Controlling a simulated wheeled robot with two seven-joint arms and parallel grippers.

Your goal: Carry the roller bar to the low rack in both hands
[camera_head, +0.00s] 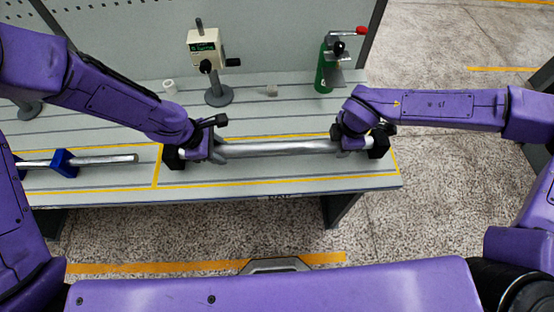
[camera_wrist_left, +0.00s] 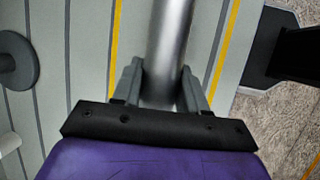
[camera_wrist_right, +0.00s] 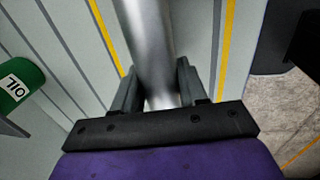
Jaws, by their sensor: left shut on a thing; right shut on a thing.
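The roller bar (camera_head: 270,148) is a long silver cylinder lying crosswise over the front of the bench, with black blocks (camera_head: 378,146) at its ends. My left gripper (camera_head: 214,150) is shut on it near its left end. My right gripper (camera_head: 347,141) is shut on it near its right end. In the left wrist view the bar (camera_wrist_left: 170,40) runs between the two fingers, and likewise in the right wrist view (camera_wrist_right: 149,45). Whether the bar rests on the blocks or is just above them I cannot tell. I cannot make out a low rack.
The grey slatted bench (camera_head: 290,112) has yellow outlines. A thinner bar (camera_head: 110,160) with blue blocks (camera_head: 63,162) lies at left. A counter on a stand (camera_head: 205,50), a small white cup (camera_head: 169,86) and a green oil container (camera_head: 323,70) stand behind. Speckled floor (camera_head: 440,210) is open at right.

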